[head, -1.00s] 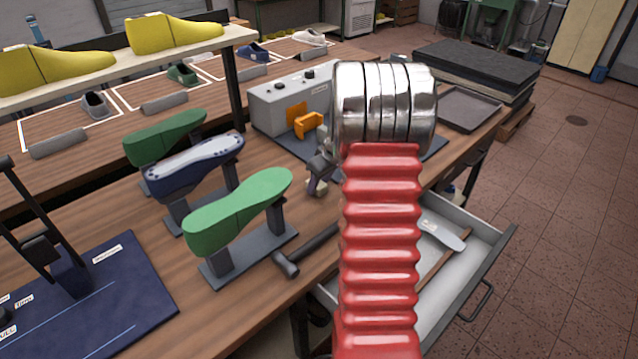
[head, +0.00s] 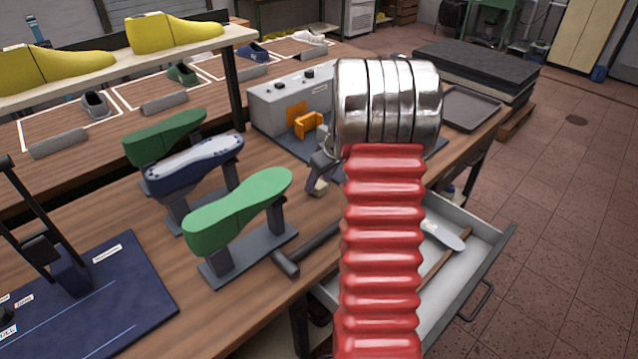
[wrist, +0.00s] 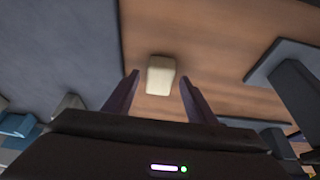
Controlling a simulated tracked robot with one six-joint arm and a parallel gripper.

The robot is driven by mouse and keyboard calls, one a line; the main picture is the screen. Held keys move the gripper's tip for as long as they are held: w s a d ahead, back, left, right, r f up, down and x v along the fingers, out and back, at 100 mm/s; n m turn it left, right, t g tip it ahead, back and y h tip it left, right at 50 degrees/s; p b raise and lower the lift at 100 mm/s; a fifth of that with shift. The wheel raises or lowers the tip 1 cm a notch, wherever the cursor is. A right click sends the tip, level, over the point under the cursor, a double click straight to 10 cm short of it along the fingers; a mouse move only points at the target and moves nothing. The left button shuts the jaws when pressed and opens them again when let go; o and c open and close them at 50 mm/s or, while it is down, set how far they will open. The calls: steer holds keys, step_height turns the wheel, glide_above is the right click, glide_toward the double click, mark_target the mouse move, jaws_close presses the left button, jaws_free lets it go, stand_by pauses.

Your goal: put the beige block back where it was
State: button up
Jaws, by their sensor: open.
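The beige block (wrist: 160,76) lies on the wooden bench top in the wrist view, just past my fingertips and lined up with the gap between them. In the head view a small part of the block (head: 318,188) shows below my gripper (head: 319,168), which is partly hidden by my arm. In the wrist view my gripper (wrist: 158,86) is open, with one finger to each side of the gap and nothing held. I cannot tell the exact height of the fingers above the block.
A green last (head: 238,212) on a dark stand is left of the block, with a hammer (head: 303,250) in front. A grey control box (head: 285,105) with an orange part stands behind on a dark mat (wrist: 60,50). An open drawer (head: 485,240) juts out at right.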

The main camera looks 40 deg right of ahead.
steer(key=v, duration=1)
steer(key=shift+r, duration=0.3)
steer(key=shift+s, duration=0.1)
stand_by(0.3)
steer(key=s+a+r, duration=0.2)
steer(key=s+a, duration=0.4)
steer(key=a, duration=0.6)
steer(key=s+a+r, duration=0.3)
steer(key=s+a, duration=0.4)
steer(key=a, duration=0.5)
steer(key=s+a+r+t, duration=0.1)
steer(key=s+a+r, duration=0.2)
steer(key=a, duration=1)
steer(key=s, duration=0.3)
